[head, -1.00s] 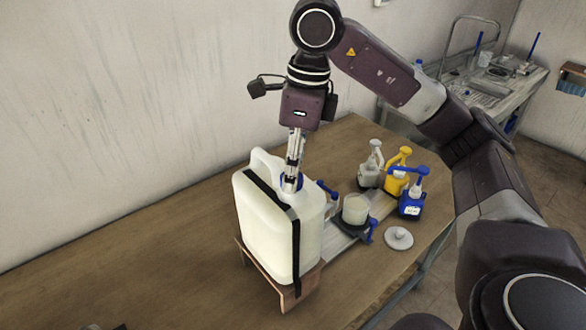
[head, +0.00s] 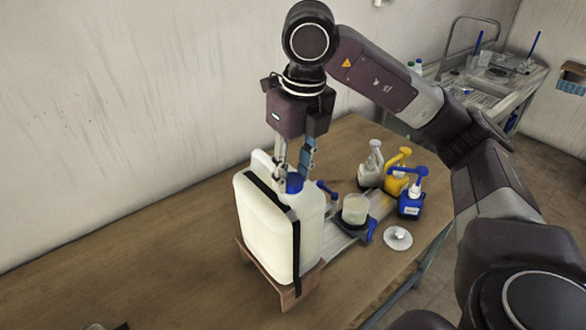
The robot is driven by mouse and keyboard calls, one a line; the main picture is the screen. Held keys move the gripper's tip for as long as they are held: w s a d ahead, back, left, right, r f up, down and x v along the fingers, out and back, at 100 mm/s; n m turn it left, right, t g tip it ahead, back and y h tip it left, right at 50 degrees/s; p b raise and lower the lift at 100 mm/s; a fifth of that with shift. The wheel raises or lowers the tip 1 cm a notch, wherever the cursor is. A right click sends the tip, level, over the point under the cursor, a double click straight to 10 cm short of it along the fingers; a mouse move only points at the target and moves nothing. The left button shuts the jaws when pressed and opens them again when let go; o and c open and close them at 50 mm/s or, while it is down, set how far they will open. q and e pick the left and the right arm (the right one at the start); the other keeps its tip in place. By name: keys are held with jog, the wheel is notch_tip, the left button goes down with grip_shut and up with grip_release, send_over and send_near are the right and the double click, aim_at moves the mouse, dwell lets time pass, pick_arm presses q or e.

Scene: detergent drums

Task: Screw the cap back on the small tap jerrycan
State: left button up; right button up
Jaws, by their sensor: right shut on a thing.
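The white jerrycan (head: 268,232) stands upright on a small wooden stand (head: 290,297) on the table, with a black strap around it. A blue tap (head: 327,190) shows at its right side. The blue cap (head: 294,186) sits at the mouth on top of the jerrycan; how its thread sits is hidden. My right gripper (head: 293,176) points down from above, its fingers on either side of the cap and shut on it. My left gripper is not in view.
A cup (head: 355,209) stands on a dark scale (head: 354,229) right of the jerrycan. Grey (head: 371,172), yellow (head: 397,180) and blue (head: 411,203) pump bottles stand behind it. A white round lid (head: 398,238) lies near the table's right edge.

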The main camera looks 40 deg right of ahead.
jog(key=shift+s+f+m, duration=0.1)
jog(key=shift+f+m, duration=0.1)
jog(key=shift+m, duration=0.8)
jog(key=shift+a, duration=0.1)
jog(key=m+p, duration=0.2)
jog(key=m, duration=0.1)
jog(key=shift+r+m+h, duration=0.1)
jog(key=shift+m+h, duration=0.2)
jog(key=shift+m, duration=0.1)
jog(key=o, duration=0.8)
jog(key=shift+m, duration=0.4)
jog(key=shift+c, duration=0.2)
jog(key=shift+o, duration=2.8)
jog(key=shift+o, duration=0.5)
